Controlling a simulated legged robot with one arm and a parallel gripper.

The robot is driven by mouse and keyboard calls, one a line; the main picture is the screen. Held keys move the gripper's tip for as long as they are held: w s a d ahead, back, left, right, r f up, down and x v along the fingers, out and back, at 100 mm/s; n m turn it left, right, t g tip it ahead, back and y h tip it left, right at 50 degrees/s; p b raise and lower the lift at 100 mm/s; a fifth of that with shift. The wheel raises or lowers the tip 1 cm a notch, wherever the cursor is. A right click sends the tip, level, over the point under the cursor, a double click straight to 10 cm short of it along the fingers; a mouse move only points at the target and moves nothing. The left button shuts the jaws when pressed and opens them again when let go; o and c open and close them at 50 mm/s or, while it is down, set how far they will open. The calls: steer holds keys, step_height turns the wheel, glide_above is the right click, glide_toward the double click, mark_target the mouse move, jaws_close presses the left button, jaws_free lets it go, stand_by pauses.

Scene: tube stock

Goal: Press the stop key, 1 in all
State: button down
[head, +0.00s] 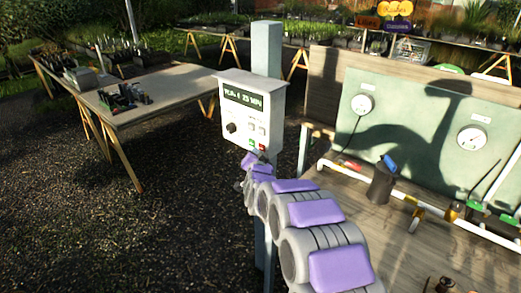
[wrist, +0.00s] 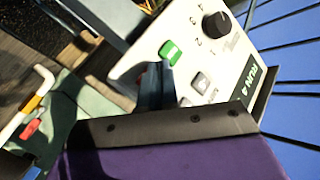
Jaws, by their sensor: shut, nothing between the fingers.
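The control box (head: 252,112) is a pale panel on a post, with a lit display, a dark knob and several keys. A red key (head: 262,147) and a green key (head: 252,143) sit low on its face; I cannot read their labels. My gripper (head: 250,160) is just below and in front of these keys. In the wrist view my gripper (wrist: 154,78) is shut and empty, its tips close against the panel beside the green key (wrist: 171,52). The red key is not clearly visible there, perhaps behind the fingers. I cannot tell whether the tips touch it.
In the wrist view, grey keys (wrist: 201,83) and the knob (wrist: 215,25) are near the fingers. A wooden bench (head: 350,205) with pipes, a blue-topped dark cup and a gauge board (head: 425,120) stands to the right. Another table (head: 150,85) is at left, with open gravel between.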

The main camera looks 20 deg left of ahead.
steer(key=shift+w+d+r, duration=0.1)
steer(key=shift+w+d, duration=0.2)
steer(key=shift+w, duration=0.2)
stand_by(0.8)
steer(key=shift+s, duration=0.1)
steer(key=shift+s+a, duration=0.35)
steer(key=shift+s, duration=0.3)
steer(key=s, duration=0.1)
steer(key=s+a+p, duration=0.1)
steer(key=s, duration=0.1)
steer(key=s+a+p, duration=0.1)
steer(key=shift+s, duration=0.3)
stand_by(0.3)
steer(key=shift+d, duration=0.1)
stand_by(0.4)
